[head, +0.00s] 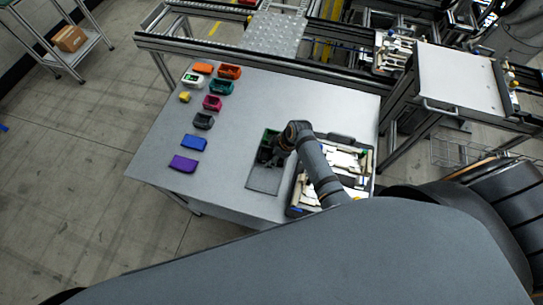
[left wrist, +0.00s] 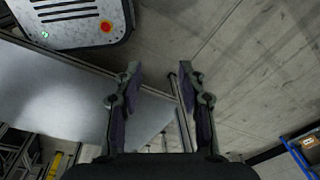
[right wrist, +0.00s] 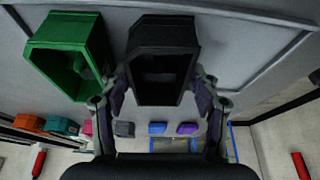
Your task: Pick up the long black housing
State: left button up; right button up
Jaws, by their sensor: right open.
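The long black housing (right wrist: 162,50), a hollow box with an open top, fills the upper middle of the right wrist view. In the head view it is mostly hidden by my right arm. My right gripper (right wrist: 162,82) is open, with one finger on each side of its near end; I cannot tell whether they touch it. In the head view the right gripper (head: 270,157) is over the grey tray (head: 263,182). A green housing (right wrist: 68,58) stands beside the black one. My left gripper (left wrist: 163,100) is open and empty, away from the housings.
Several coloured housings, including a blue one (head: 194,142) and a purple one (head: 183,164), lie on the table's left side. A crate (head: 292,208) of parts is right of the tray. The table (head: 235,125) is clear between the housings and the tray.

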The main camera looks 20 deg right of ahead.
jog(key=shift+f, duration=0.1)
jog(key=shift+d, duration=0.1)
jog(key=c, duration=0.7)
jog(key=shift+w, duration=0.1)
jog(key=c, duration=0.3)
jog(key=shift+r+b, duration=0.35)
jog(key=shift+r, duration=0.05)
jog(key=r, duration=0.1)
jog(key=b, duration=0.1)
jog(key=r, duration=0.1)
jog(key=shift+s+d+r, duration=0.1)
jog(key=shift+s+r, duration=0.15)
jog(key=shift+r, duration=0.1)
pick_arm(q)
jog(key=f+b, duration=0.1)
jog(key=f, duration=0.1)
jog(key=w+f+b, duration=0.1)
jog(key=f+b, duration=0.1)
jog(key=shift+f, duration=0.3)
pick_arm(e)
jog(key=s+d+r, duration=0.6)
jog(key=s+r, duration=0.3)
jog(key=s, duration=0.3)
jog(key=shift+r, duration=0.3)
